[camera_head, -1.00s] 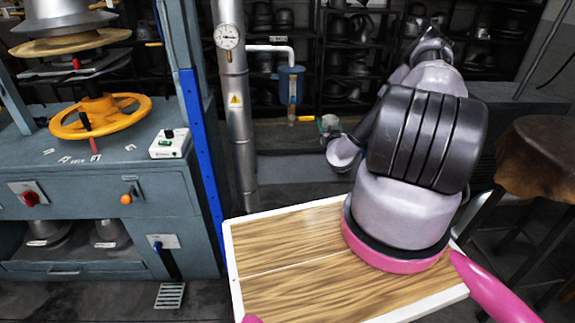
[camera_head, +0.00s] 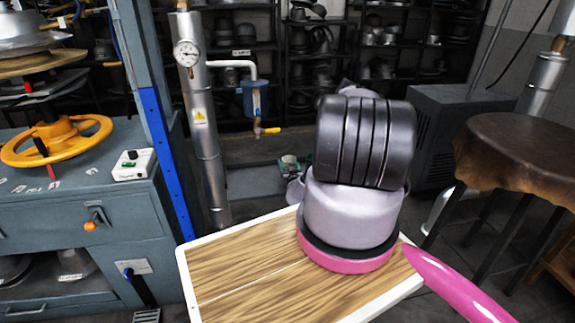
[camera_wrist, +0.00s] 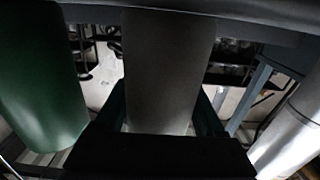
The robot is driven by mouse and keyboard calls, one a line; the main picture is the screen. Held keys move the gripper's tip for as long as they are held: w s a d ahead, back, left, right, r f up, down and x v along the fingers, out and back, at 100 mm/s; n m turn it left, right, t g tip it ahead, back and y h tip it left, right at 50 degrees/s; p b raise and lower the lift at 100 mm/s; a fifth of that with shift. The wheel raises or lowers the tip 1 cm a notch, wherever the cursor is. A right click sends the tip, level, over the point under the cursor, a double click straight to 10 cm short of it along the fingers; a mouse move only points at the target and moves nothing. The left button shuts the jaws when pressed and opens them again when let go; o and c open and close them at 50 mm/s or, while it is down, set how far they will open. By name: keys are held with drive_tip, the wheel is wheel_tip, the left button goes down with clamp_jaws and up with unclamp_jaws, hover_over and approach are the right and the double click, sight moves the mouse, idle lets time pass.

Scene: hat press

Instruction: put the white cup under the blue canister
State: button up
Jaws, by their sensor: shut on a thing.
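The blue canister (camera_head: 255,98) hangs on a white pipe beside the silver column, with a yellow-handled tap below it. My gripper (camera_wrist: 162,108) is shut on a grey-looking cylinder (camera_wrist: 168,60), which I take for the white cup in shade. It stands between the two dark fingers in the wrist view. In the head view my arm hides most of the gripper. Its end (camera_head: 290,161) shows small, below and to the right of the canister and tap, apart from them in the picture. Whether the cup is upright, and its distance from the tap, I cannot tell.
The silver column (camera_head: 205,140) with a gauge stands left of the canister. A grey cabinet with a yellow wheel (camera_head: 62,141) is at left. A brown-topped stool (camera_head: 520,150) is at right. A green cylinder (camera_wrist: 40,75) is close at left in the wrist view.

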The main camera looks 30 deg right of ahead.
drive_tip(key=o, duration=1)
drive_tip(key=shift+f, duration=0.15)
drive_tip(key=o, duration=0.4)
drive_tip(key=shift+o, duration=0.2)
